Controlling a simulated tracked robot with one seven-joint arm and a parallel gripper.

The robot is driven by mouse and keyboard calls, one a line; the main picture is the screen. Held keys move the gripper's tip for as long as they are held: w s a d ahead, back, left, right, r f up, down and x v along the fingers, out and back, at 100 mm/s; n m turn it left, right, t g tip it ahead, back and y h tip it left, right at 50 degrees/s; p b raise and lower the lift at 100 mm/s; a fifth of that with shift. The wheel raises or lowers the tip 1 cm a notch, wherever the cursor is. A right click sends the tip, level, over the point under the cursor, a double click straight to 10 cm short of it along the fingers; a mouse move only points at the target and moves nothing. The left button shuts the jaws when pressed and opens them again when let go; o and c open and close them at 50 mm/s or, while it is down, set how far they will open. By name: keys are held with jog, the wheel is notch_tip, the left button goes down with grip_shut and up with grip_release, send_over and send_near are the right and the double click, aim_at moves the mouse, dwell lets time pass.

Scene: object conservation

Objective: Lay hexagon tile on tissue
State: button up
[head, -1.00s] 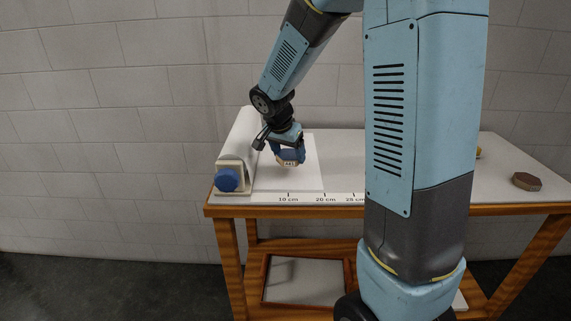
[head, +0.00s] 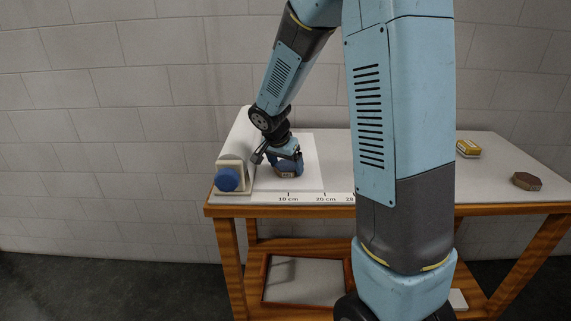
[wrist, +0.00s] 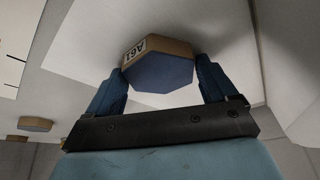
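A hexagon tile (wrist: 160,68) with a blue-grey face and tan sides sits between the blue fingers of my gripper (wrist: 159,66) in the wrist view. Both fingers touch its edges, and a label reading "A61" shows on its side. In the head view the gripper (head: 287,171) holds the tile (head: 287,175) low over the white tissue sheet (head: 308,181) at the table's left end. The tile is at or just above the sheet; I cannot tell if it touches. The sheet lies flat beside the white roll (head: 238,140).
The roll's holder has a blue end knob (head: 228,180). A ruler strip (head: 305,198) runs along the front edge. My arm hides the table's middle.

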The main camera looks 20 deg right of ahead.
jog(key=shift+o, duration=1.1)
jog(key=shift+r, duration=0.1)
jog(key=v, duration=1.1)
jog(key=s+d+r+n+t+y, duration=0.1)
jog(key=s+r+n, duration=0.2)
jog(key=s, duration=0.5)
jog(key=s+d+r+n+y, duration=0.1)
jog(key=s+r+n, duration=0.1)
jog(key=s, duration=0.7)
jog(key=s+d+r+n+t+y, duration=0.1)
jog(key=s+r+n, duration=0.2)
jog(key=s, duration=0.5)
jog(key=shift+s+r+n+t, duration=0.2)
jog(key=shift+r+n+t, duration=0.15)
jog(key=shift+n, duration=0.45)
